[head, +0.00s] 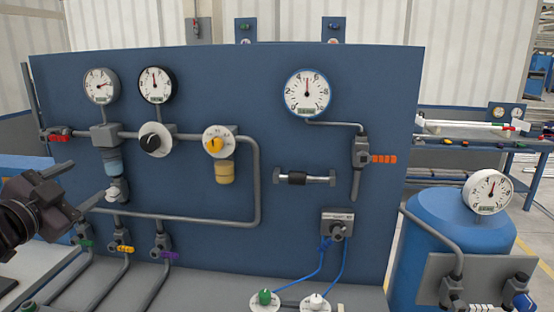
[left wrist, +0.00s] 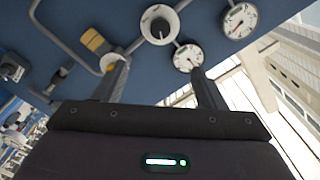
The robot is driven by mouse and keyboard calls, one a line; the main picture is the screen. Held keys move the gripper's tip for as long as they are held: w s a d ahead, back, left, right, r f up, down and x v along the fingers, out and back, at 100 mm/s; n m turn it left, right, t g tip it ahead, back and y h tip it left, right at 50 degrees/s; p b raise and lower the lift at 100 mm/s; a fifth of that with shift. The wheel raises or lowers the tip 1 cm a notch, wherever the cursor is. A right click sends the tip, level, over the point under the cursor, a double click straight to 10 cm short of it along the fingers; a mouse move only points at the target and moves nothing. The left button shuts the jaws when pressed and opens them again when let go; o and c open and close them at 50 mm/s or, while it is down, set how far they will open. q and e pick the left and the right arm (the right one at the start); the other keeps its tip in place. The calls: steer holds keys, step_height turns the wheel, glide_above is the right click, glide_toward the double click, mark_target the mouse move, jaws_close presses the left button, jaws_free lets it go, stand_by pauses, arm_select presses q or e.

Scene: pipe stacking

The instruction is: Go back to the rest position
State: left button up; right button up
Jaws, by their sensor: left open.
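My left gripper (head: 86,179) is at the left edge of the head view, in front of the left part of the blue panel (head: 300,152). Its two fingers are spread apart, with nothing seen between them. In the left wrist view the gripper (left wrist: 160,82) shows both fingers apart, pointing toward the panel, which appears tilted with its gauges and knobs beyond the fingertips. A white-knobbed valve (head: 114,193) is just right of the fingertips in the head view; I cannot tell whether they touch. My right gripper is not in view.
The panel carries pipes, round gauges (head: 307,92), a black knob (head: 155,139) and a yellow knob (head: 213,145). Coloured valves (head: 124,249) stick out low at the left. A blue tank (head: 437,235) stands at the right, with a workbench (head: 510,142) behind it.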

arm_select(q)
steer(key=s+d+f+n+g+y, duration=0.1)
steer(key=s+d+f+n+g, duration=0.15)
steer(key=f, duration=0.65)
steer(key=s+d+f+n+g+y, duration=0.1)
steer(key=d+f+g, duration=0.15)
steer(key=f, duration=0.65)
steer(key=s+d+f+n+g+y, duration=0.1)
steer(key=d+f+n+g, duration=0.15)
steer(key=f, duration=0.65)
steer(key=s+d+f+n+g+h, duration=0.1)
steer(key=s+d+f+g, duration=0.4)
steer(key=s, duration=0.4)
steer(key=s+d+f+n+g+h, duration=0.1)
steer(key=s+d+f+g, duration=0.1)
steer(key=s+d+f, duration=0.6)
step_height(320, 180, down, 27)
steer(key=s+g, duration=0.1)
steer(key=s, duration=0.1)
steer(key=s+a+f, duration=0.2)
steer(key=s+f, duration=0.8)
steer(key=s+a+f+g, duration=0.1)
steer(key=s+a+f, duration=0.1)
steer(key=s+f, duration=0.8)
steer(key=shift+m, duration=0.3)
steer(key=shift+a+g, duration=0.15)
steer(key=shift+g, duration=0.1)
steer(key=shift+c, duration=0.3)
